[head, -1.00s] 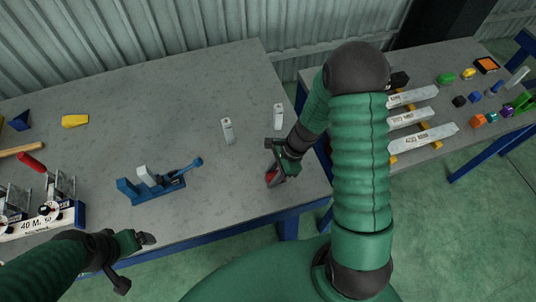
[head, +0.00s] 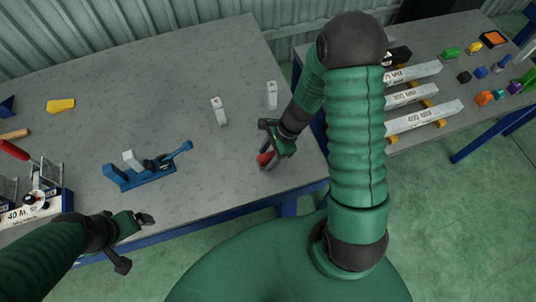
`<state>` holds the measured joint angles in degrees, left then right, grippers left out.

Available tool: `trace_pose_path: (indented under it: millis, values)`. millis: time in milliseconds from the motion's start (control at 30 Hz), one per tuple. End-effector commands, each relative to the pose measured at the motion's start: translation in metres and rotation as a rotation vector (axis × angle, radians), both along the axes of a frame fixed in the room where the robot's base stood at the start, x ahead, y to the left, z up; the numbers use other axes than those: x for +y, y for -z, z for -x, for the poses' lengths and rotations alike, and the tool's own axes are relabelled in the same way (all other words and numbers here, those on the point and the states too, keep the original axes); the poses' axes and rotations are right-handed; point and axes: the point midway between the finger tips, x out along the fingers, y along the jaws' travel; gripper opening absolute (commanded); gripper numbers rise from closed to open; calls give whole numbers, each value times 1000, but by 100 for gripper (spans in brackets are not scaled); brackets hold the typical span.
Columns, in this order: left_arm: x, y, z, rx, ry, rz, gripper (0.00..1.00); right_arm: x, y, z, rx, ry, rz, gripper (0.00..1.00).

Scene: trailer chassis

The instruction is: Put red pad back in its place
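The red pad (head: 265,158) is a small red piece near the right front edge of the grey workbench (head: 185,75) in the head view. My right gripper (head: 267,163) reaches down over it, and its fingers partly hide it. The pad shows at the fingertips, but I cannot tell whether they are closed on it. My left gripper (head: 146,219) is over the bench's front edge at the lower left, away from the pad. I see nothing in it, and its finger gap is too small to judge.
A blue fixture (head: 150,174) with a white block stands left of centre. Two white blocks (head: 220,112) (head: 272,95) stand behind my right gripper. A red-handled clamp device (head: 35,195) is at far left. Labelled bars (head: 425,116) lie on the right bench.

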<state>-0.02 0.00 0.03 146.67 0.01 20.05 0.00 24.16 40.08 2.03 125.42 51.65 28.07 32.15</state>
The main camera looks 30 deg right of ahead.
Motion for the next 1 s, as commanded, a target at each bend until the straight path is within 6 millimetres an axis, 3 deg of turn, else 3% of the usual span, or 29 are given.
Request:
trace_pose_path:
  millis: [267, 700, 1000]
  values:
    - [0, -3, 0, 0, -1, 0, 91, -1, -7, 0, -2, -1, 2, 51]
    - [0, -17, 0, 0, -1, 0, 91, -42, -98, 9, -4, -2, 1, 51]
    - [0, -17, 0, 0, -1, 0, 91, -47, -112, 11, 0, -2, 0, 51]
